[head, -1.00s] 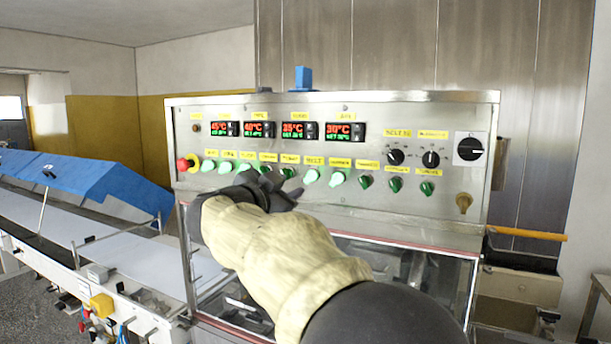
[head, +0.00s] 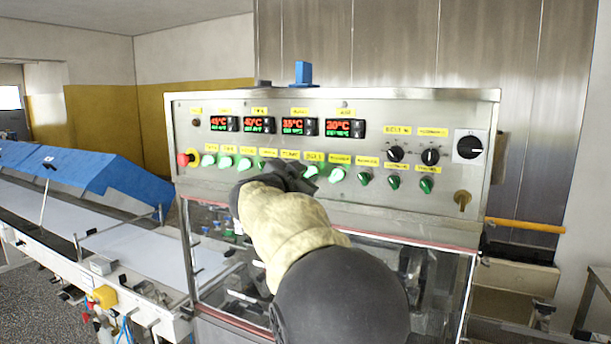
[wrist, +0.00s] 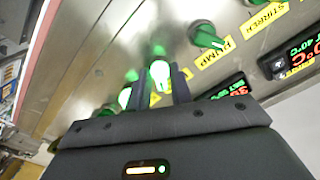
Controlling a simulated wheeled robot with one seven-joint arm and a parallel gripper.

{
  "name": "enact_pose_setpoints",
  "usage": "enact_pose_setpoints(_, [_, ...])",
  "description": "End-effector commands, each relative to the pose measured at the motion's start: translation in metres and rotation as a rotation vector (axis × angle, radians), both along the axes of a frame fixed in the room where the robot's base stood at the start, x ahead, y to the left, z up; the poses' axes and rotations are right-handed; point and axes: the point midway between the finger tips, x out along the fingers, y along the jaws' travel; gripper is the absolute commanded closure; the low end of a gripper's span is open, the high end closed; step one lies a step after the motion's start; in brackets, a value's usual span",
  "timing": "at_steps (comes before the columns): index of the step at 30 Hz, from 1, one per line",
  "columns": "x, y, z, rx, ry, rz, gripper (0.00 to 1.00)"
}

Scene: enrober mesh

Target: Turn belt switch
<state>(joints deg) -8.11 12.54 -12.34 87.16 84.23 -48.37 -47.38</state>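The belt switch (head: 311,171) is a lit green knob under a yellow label reading BELT, in the lower switch row of the steel control panel (head: 385,110). My gripper (head: 298,178) is in front of this row, just below and left of the belt switch, and hides parts of neighbouring switches. In the wrist view my gripper (wrist: 160,88) has its two dark fingers apart, with a lit green knob (wrist: 160,70) showing between and beyond the tips; it appears to be the belt switch. I cannot tell whether the fingers touch it.
An unlit PUMP switch (wrist: 205,36) is beside it, and a lit switch (head: 337,174) is to its right. A red emergency button (head: 184,160) is at the panel's left end. Temperature displays (head: 300,127) are above. A conveyor (head: 130,245) runs at left.

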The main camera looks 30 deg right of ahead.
Motion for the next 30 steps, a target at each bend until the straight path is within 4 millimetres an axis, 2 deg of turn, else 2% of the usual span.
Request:
enact_pose_setpoints(17, [-0.0002, 0.0002, 0.0039, -0.05, 0.066, 0.0, 1.0])
enact_pose_setpoints(30, [-0.0002, 0.0003, 0.008, -0.246, 0.319, 0.001, 1.0])
